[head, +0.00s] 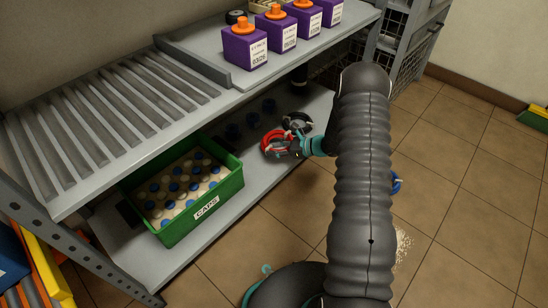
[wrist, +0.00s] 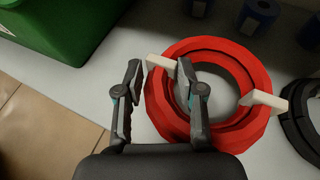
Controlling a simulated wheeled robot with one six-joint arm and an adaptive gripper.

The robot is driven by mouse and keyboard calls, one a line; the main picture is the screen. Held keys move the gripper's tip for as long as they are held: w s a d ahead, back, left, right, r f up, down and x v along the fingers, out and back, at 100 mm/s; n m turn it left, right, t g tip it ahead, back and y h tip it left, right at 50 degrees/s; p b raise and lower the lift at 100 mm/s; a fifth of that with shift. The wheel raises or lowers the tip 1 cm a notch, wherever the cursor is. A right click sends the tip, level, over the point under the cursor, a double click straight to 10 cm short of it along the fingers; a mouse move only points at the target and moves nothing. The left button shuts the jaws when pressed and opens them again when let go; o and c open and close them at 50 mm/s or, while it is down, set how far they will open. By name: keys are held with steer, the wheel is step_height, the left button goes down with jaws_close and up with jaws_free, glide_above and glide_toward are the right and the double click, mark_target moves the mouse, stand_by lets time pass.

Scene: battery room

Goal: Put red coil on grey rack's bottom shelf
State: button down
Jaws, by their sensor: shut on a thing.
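The red coil (head: 270,150), a thick ring with cream ties, is at the bottom shelf (head: 215,208) of the grey rack, close to its front edge. In the wrist view, the red coil (wrist: 240,138) lies flat over the grey shelf surface; I cannot tell whether it fully rests there. My gripper (head: 297,147) reaches in from the right. In the wrist view, the jaws of my gripper (wrist: 160,88) straddle the ring's left side, one finger outside it and one in its hole. They are shut on the coil.
A black coil (head: 298,121) lies beside the red one. Several blue cylinders (head: 233,131) stand behind. A green CAPS crate (head: 205,212) stands left on the same shelf. Purple boxes (head: 245,47) with orange caps stand on the shelf above. A blue ring (head: 397,182) shows behind my arm.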

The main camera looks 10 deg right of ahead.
mark_target(275, 162)
steer(key=shift+w+f+b, duration=0.1)
steer(key=shift+f+b, duration=0.3)
steer(key=shift+f, duration=1.6)
steer(key=shift+a, duration=0.1)
steer(key=c, duration=0.7)
jaws_free()
steer(key=shift+f, duration=0.15)
